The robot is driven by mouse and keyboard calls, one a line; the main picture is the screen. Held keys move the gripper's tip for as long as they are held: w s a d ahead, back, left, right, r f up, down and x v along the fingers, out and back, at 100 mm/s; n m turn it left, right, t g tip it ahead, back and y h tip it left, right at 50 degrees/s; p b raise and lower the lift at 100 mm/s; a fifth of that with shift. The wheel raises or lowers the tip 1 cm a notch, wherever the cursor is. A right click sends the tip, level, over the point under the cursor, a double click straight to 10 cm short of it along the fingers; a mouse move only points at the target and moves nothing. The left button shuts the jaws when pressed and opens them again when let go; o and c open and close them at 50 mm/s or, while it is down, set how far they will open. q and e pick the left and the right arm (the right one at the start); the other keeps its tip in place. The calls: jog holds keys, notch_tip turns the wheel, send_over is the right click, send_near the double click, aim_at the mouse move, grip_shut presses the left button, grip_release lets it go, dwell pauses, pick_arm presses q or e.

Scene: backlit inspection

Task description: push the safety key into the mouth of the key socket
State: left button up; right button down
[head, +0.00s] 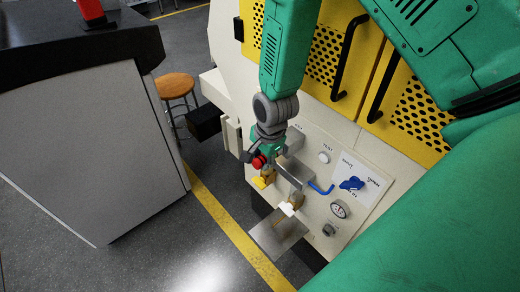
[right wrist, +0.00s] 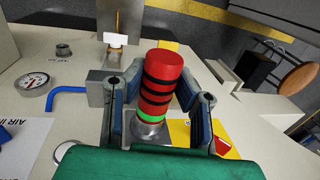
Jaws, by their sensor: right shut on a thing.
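The safety key is a red cylinder with black bands and a green ring near its lower end; it stands in the middle of the right wrist view (right wrist: 162,68). My right gripper (right wrist: 158,90) has one finger on each side of it and is shut on it. In the head view the red key (head: 259,161) shows small at my right gripper (head: 256,158). My left gripper is not in view.
A grey block (right wrist: 100,88) stands close beside the left finger. Around are a blue handle (head: 321,188), a gauge (head: 340,209), a white-tagged latch (head: 288,208) and a metal plate (head: 277,236). A dark-topped counter (head: 80,140) and a stool (head: 176,86) stand left.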

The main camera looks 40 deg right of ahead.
jog(key=shift+d, duration=0.15)
jog(key=c, duration=1.2)
grip_release()
jog(key=shift+d, duration=0.1)
jog(key=shift+r, duration=0.1)
jog(key=shift+s+d+r, duration=0.1)
jog(key=shift+s+r, duration=0.25)
jog(key=shift+r, duration=1.6)
jog(key=shift+s+d+r, duration=0.1)
jog(key=shift+s+r, duration=0.2)
jog(key=shift+r, duration=1.6)
jog(key=shift+s+r, duration=0.35)
jog(key=shift+r, duration=1.6)
